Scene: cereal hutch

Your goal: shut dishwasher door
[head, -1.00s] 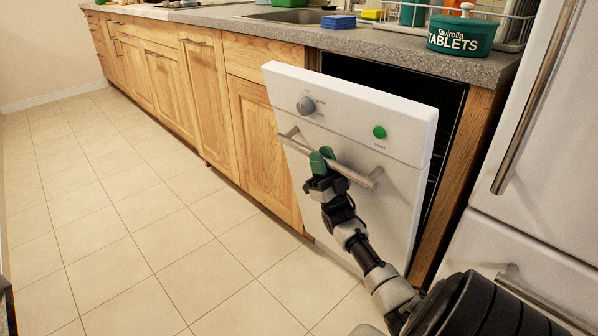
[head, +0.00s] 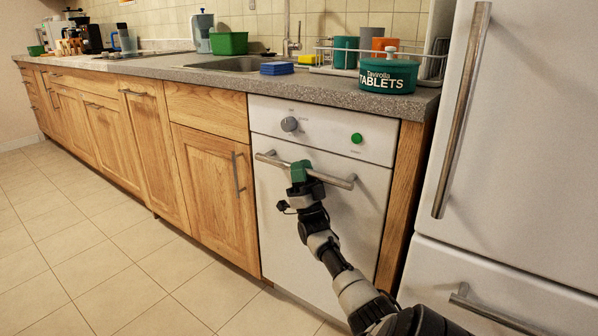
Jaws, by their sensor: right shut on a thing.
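The white dishwasher door (head: 340,205) stands upright in the cabinet front, under the counter. Its panel lies about flush with the wooden cabinets, and no dark opening shows around it. It has a grey knob, a green button and a metal bar handle (head: 335,181). My right gripper (head: 301,168), with green fingers, is shut on the middle of the handle. The part of the handle between its fingers is hidden. My left gripper is not in view.
A grey counter (head: 215,83) runs above, with a green tablets tub (head: 388,78), blue sponges (head: 277,69), a dish rack and a sink. A white fridge (head: 510,130) stands close on the right. The tiled floor (head: 80,250) at left is clear.

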